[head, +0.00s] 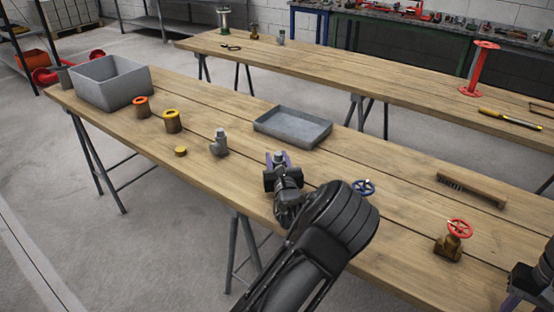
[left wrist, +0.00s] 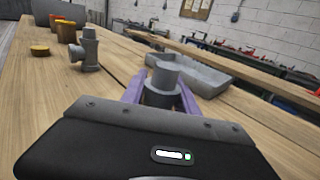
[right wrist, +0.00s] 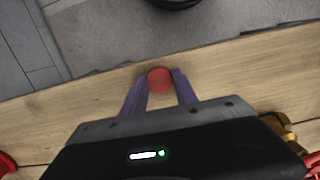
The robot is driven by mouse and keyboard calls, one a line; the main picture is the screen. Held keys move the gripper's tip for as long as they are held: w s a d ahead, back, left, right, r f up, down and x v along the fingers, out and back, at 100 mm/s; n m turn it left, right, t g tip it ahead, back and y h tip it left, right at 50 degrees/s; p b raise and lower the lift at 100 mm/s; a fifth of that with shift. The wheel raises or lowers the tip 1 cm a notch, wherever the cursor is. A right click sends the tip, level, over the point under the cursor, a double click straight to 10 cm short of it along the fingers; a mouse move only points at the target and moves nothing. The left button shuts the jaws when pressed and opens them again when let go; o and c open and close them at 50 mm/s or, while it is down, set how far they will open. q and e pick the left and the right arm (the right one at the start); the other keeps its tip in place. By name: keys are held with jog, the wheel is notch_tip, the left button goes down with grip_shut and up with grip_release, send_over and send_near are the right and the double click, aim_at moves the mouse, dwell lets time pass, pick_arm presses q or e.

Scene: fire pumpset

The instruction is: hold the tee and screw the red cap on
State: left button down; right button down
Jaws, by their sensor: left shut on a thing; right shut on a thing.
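My left gripper (head: 278,160) is shut on a grey tee (left wrist: 163,75), held upright between its purple fingers over the near table. The tee's top end shows above the fingers; its lower part is hidden. My right gripper (right wrist: 160,88) is shut on the red cap (right wrist: 160,80), held between the fingertips near the table's front edge. In the head view only part of the right gripper shows at the lower right edge, and the red cap is not visible there. The tee and the cap are far apart.
Another grey tee (head: 219,143) stands left of my left gripper, with a yellow cap (head: 180,151) and orange and yellow rolls (head: 172,122). A grey tray (head: 292,135) lies behind. A blue-wheeled valve (head: 363,187), a red-wheeled brass valve (head: 455,240) and a brush (head: 471,190) are right.

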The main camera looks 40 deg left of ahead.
pick_arm(q)
jog(key=shift+r, duration=0.1)
jog(key=c, duration=0.9)
grip_release()
jog(key=shift+f, duration=0.2)
jog(key=shift+r, duration=0.2)
pick_arm(e)
jog(key=shift+r, duration=0.15)
pick_arm(q)
jog(key=shift+s+d+p, duration=0.25)
jog(key=shift+d+p, duration=0.05)
pick_arm(e)
jog(key=shift+r, duration=0.2)
pick_arm(q)
jog(key=p+v, duration=0.4)
jog(key=v, duration=0.6)
jog(key=shift+r, duration=0.1)
pick_arm(e)
notch_tip(320, 180, up, 4)
jog(key=shift+f, duration=0.1)
pick_arm(q)
jog(key=shift+s+d, duration=0.45)
jog(key=shift+d, duration=0.05)
